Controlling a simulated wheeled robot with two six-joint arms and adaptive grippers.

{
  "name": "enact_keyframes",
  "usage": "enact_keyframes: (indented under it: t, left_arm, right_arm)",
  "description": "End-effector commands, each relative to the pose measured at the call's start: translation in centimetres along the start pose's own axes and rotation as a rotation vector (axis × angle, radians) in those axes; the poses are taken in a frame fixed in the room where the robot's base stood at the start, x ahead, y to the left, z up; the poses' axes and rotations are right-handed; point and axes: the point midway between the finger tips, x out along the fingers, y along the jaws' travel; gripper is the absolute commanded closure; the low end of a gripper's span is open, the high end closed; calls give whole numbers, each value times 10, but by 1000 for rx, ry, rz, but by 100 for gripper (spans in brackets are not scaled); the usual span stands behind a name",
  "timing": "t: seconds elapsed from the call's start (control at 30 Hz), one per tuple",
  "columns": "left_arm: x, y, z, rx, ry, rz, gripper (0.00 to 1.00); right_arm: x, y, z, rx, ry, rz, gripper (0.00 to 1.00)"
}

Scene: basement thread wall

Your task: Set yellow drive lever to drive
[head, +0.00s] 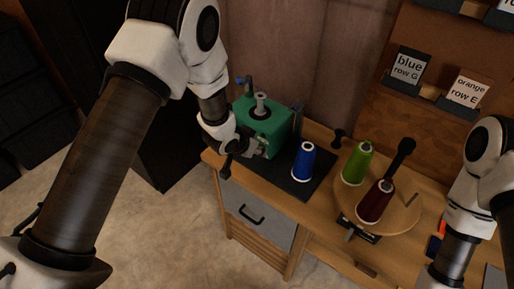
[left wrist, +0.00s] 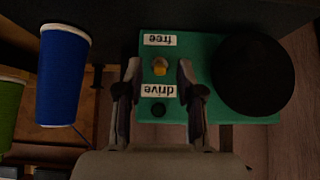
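The green box (head: 272,128) stands at the back left of the bench and also fills the middle of the left wrist view (left wrist: 215,112). There its face carries an upside-down "free" label (left wrist: 160,40) and an upside-down "drive" label (left wrist: 158,90). The small yellow lever (left wrist: 160,68) sits between the two labels. My left gripper (left wrist: 159,72) is open, with one finger on each side of the lever and a visible gap to both. In the head view my left gripper (head: 258,150) is at the box's front, partly hiding it. My right gripper is outside the frames.
A blue thread cone (head: 304,162) stands on a dark mat (head: 318,178), close beside my left gripper. A green cone (head: 357,163) and a dark red cone (head: 375,201) stand on a round wooden disc (head: 402,213). A board with labelled holders (head: 462,106) rises behind. Open floor lies left.

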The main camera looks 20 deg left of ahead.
Motion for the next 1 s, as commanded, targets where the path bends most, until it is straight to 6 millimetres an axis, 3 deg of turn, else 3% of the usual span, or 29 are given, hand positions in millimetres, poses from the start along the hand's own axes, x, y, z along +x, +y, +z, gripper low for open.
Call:
enact_keyframes:
  t: [0.3, 0.43, 0.6, 1.0]
  left_arm:
    - [-76, 0, -1, -1, 3, -1, 62]
    - [-100, 0, -1, -2, 2, -1, 62]
    - [-111, 0, 0, 0, 1, 0, 62]
    - [-111, 0, 0, 0, 0, 0, 62]
  right_arm:
    - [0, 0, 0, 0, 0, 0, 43]
    - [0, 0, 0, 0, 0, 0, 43]
    - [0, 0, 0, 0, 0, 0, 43]
    - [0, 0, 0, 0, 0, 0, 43]
